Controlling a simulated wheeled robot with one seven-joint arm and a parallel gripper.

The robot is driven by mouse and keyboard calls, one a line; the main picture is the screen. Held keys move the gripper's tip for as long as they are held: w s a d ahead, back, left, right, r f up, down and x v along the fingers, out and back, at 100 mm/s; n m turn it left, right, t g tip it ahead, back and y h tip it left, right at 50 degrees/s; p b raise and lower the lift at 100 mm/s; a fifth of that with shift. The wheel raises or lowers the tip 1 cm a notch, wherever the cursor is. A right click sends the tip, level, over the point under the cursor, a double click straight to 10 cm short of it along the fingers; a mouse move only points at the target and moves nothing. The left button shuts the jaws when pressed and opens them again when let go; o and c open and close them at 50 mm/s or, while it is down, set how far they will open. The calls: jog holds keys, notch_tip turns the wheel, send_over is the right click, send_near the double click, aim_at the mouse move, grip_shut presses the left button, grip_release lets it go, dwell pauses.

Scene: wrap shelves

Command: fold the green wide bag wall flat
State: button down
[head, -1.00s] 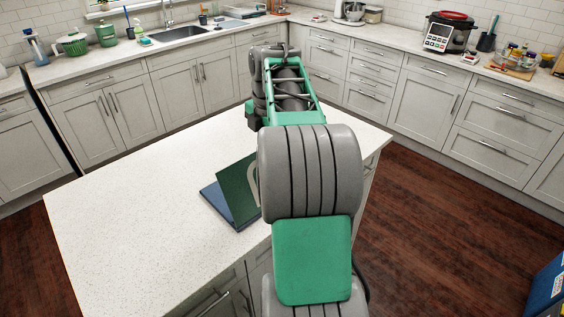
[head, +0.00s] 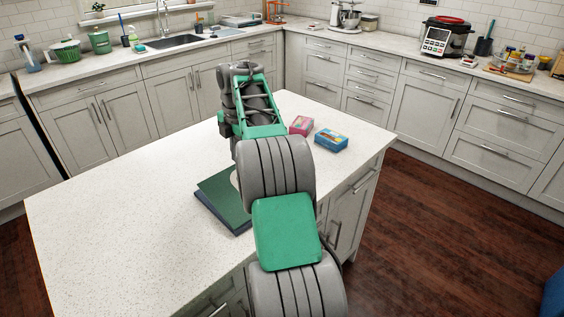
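The green wide bag wall (head: 221,194) lies low and nearly flat on the island top, over a dark blue layer (head: 222,216) that shows along its left and front edges. A pale mark on the green wall shows beside my arm. My arm reaches over the right part of the bag and hides it. My gripper is hidden behind the arm links, so I cannot see its fingers or whether it touches the wall.
A pink box (head: 301,125) and a blue box (head: 331,140) stand on the island (head: 100,215) right of my arm. The island's left part is clear. Counters with a sink (head: 180,40) and a cooker (head: 446,37) line the walls.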

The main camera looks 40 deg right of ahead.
jog(key=shift+w+d+f+b, duration=0.1)
jog(key=shift+w+f+b, duration=0.2)
jog(key=shift+f+b, duration=0.35)
jog(key=shift+w+f+b, duration=0.25)
jog(key=shift+f+b, duration=0.1)
jog(key=shift+f, duration=0.6)
